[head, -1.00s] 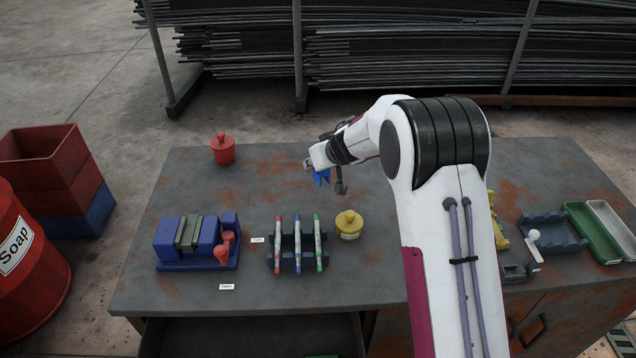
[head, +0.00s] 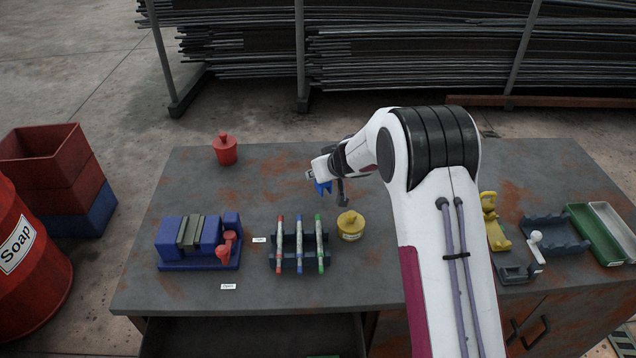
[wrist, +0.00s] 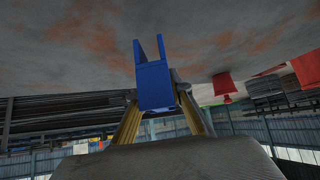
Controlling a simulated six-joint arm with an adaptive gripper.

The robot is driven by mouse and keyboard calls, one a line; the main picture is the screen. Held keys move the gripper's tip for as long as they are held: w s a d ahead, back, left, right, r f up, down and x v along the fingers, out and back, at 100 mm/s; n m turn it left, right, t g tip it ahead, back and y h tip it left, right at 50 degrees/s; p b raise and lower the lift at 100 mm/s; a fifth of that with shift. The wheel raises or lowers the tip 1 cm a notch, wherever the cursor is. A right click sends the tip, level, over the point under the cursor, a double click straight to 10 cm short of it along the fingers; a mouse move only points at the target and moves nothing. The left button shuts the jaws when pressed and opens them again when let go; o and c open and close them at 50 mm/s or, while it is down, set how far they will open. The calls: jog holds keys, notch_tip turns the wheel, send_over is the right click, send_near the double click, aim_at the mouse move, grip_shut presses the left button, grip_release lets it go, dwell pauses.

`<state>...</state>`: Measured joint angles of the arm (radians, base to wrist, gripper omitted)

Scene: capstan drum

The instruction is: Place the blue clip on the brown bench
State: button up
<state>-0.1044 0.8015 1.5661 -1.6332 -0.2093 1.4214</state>
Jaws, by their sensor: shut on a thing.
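The blue clip (head: 323,187) is held at my gripper (head: 334,180), over the middle of the grey, rust-stained bench (head: 270,185). In the wrist view the clip (wrist: 154,82) shows as a blue block with two prongs, between the fingers of my gripper (wrist: 157,104). The gripper is shut on it. The bench top (wrist: 215,35) fills the upper part of the wrist view. The clip looks a little above the surface; the exact gap is hard to tell. The bench looks grey with brown rust patches.
A yellow jar (head: 350,226) and a rack of markers (head: 300,243) stand in front of the gripper. A blue vise-like fixture (head: 199,241) is front left, a red jar (head: 225,150) back left. The bench between red jar and gripper is clear. Trays (head: 590,234) lie far right.

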jog(key=shift+f, duration=0.15)
jog(key=shift+f, duration=1.7)
jog(key=shift+f, duration=0.15)
jog(key=o, duration=0.9)
jog(key=shift+o, duration=0.2)
jog(key=shift+v, duration=0.9)
jog(key=v, duration=1)
jog(key=shift+s+r, duration=0.1)
jog(key=shift+r, duration=0.1)
